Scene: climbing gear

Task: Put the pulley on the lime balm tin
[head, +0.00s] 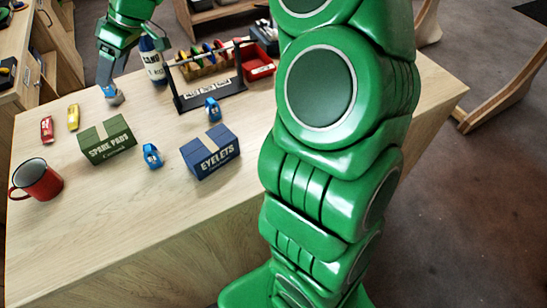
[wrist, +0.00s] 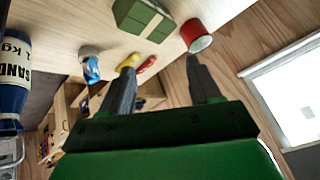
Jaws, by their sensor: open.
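Two small blue pieces with a pulley-like shape stand on the table in the head view. One (head: 151,155) is between the green and navy boxes, and the other (head: 212,109) is behind the navy box. I cannot tell surely which is the pulley. A blue-and-grey object (head: 113,97) is by my gripper at the back left; it shows beyond the left finger in the wrist view (wrist: 90,66). I cannot make out a lime balm tin. My gripper (wrist: 160,68) is open, with nothing between its fingers.
A green box (head: 107,141), navy box (head: 210,153), red mug (head: 38,181), yellow tube (head: 73,117) and red tube (head: 47,129) are on the table. A sand bottle (head: 152,62), a carabiner rack (head: 212,101) and a red tray (head: 257,66) stand behind. The front is clear.

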